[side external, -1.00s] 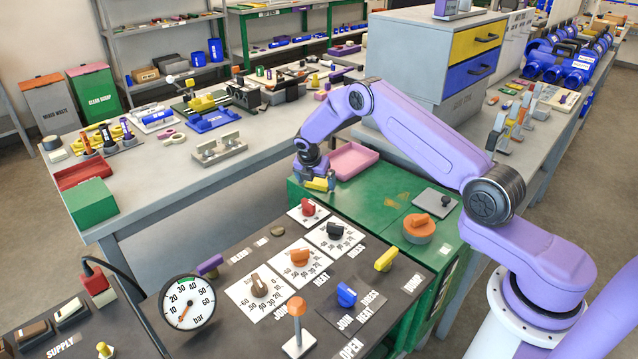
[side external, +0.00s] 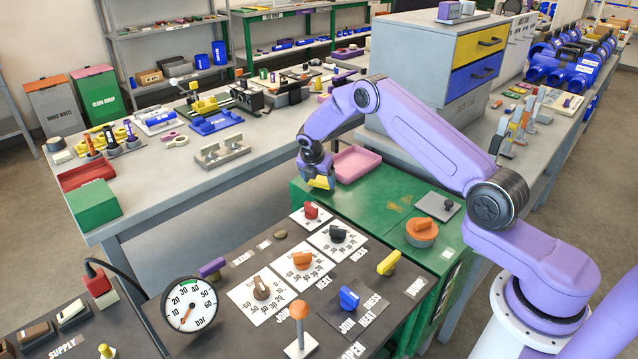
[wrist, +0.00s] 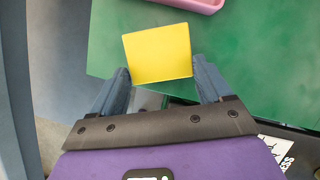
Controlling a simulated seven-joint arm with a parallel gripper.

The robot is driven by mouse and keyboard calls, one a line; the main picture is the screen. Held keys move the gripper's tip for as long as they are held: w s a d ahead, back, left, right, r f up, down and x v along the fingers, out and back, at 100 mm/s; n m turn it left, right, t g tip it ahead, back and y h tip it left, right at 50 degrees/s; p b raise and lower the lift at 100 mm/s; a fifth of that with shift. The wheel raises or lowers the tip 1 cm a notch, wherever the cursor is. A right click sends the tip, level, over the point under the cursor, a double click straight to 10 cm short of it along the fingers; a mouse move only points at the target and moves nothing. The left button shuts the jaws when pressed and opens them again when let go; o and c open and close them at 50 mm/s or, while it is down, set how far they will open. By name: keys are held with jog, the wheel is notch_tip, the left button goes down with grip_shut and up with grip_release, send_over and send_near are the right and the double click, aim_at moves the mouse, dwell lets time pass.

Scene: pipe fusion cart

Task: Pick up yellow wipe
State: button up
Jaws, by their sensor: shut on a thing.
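The yellow wipe (wrist: 158,54) is a flat, roughly square piece between my fingers in the wrist view. My gripper (wrist: 162,88) is shut on it, with one finger at each side. In the side external view the yellow wipe (side external: 320,183) shows at the tip of my gripper (side external: 317,178), over the far left corner of the green cabinet top (side external: 376,213). The wipe looks slightly raised above that surface, but the exact gap is hard to tell.
A pink tray (side external: 357,163) lies just behind my gripper. A dark control panel (side external: 240,288) with several knobs is in front. The green top's middle is clear.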

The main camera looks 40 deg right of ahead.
jog(key=s+a+r, duration=0.2)
jog(key=s+r, duration=0.9)
jog(key=s, duration=0.2)
jog(key=shift+s+a, duration=0.35)
jog(key=shift+s, duration=0.05)
